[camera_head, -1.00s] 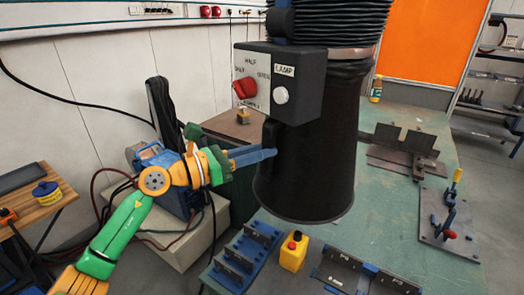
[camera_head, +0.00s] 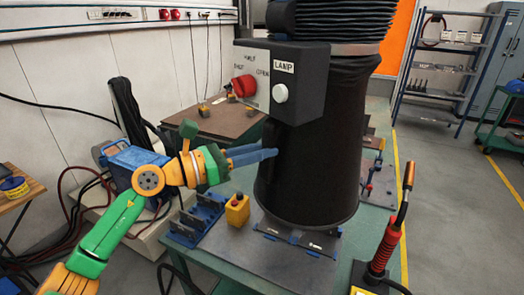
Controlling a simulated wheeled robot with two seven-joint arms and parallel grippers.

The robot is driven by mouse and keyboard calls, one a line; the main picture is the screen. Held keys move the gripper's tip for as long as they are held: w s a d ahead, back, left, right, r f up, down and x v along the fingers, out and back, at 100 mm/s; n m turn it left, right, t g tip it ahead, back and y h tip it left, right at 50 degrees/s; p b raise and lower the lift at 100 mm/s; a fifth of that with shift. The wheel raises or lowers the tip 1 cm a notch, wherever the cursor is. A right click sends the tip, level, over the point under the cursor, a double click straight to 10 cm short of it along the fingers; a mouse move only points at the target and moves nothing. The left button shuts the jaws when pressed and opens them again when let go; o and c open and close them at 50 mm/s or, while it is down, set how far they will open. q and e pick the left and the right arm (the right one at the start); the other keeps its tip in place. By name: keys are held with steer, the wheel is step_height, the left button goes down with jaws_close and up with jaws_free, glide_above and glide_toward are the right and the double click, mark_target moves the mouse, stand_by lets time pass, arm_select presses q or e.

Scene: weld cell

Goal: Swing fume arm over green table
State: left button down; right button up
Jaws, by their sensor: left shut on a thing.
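The fume arm's black hood (camera_head: 312,165) hangs in the middle of the view, with ribbed black hose above it. A dark box on it carries a LAMP label, a pale button and a red knob (camera_head: 244,86). My left gripper (camera_head: 262,155), with blue fingers, is shut on the hood's black side handle (camera_head: 268,134). The fingertips are partly hidden against the dark hood. The green table (camera_head: 210,262) lies below and behind the hood, which hides much of its top. The hood appears above the table's near part; its exact height is unclear. My right gripper is not in view.
A red-handled torch (camera_head: 388,240) stands upright at lower right. A shelf rack (camera_head: 440,75) is behind. The floor at right is clear.

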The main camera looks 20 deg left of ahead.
arm_select(q)
steer(key=shift+w+a+r, duration=0.15)
steer(key=shift+a+r, duration=0.2)
steer(key=c, duration=0.8)
jaws_free()
steer(key=shift+w+a+f, duration=0.1)
steer(key=shift+f, duration=0.1)
steer(key=b+v, duration=0.5)
steer(key=v, duration=0.2)
